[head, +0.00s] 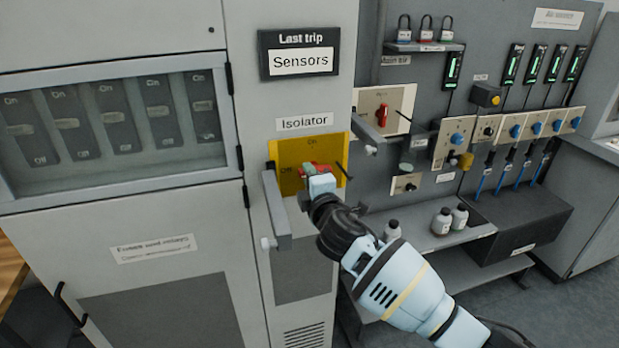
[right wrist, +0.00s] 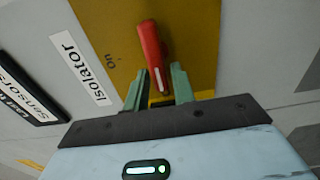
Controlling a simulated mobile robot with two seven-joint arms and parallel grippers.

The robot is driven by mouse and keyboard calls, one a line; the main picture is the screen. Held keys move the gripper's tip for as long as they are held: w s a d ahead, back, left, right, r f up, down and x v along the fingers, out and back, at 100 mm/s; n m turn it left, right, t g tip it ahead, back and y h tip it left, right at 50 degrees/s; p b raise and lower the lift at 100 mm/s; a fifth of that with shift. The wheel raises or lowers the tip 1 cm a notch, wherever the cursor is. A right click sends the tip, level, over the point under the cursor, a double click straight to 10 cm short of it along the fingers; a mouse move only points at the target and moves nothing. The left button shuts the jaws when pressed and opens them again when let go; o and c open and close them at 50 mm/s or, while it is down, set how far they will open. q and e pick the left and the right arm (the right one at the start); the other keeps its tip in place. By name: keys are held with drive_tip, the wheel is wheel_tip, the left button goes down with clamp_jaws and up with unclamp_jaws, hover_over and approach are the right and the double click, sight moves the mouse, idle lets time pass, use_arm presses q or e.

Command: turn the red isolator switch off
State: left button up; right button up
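The red isolator switch handle (head: 318,169) sits on a yellow plate (head: 290,153) below the "Isolator" label (head: 304,122). The plate has an "On" mark at its top and a mark at its left. The handle appears to lie roughly sideways, not toward "On"; its exact setting is partly hidden by my gripper. My right gripper (head: 318,180) is at the plate. In the right wrist view, the green fingers (right wrist: 158,85) are apart, with the lower end of the red handle (right wrist: 151,45) between them. A gap shows beside the handle. My left gripper is not in view.
A grey bar with a white knob (head: 278,212) projects at the plate's lower left. Another red switch (head: 383,115) is on a beige plate to the right. A breaker window (head: 115,120) is at the left. Bottles (head: 441,221) stand on a shelf at the right.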

drive_tip(key=shift+o, duration=1.1)
drive_tip(key=v, duration=0.7)
drive_tip(key=shift+s+d, duration=0.15)
drive_tip(key=shift+s, duration=0.2)
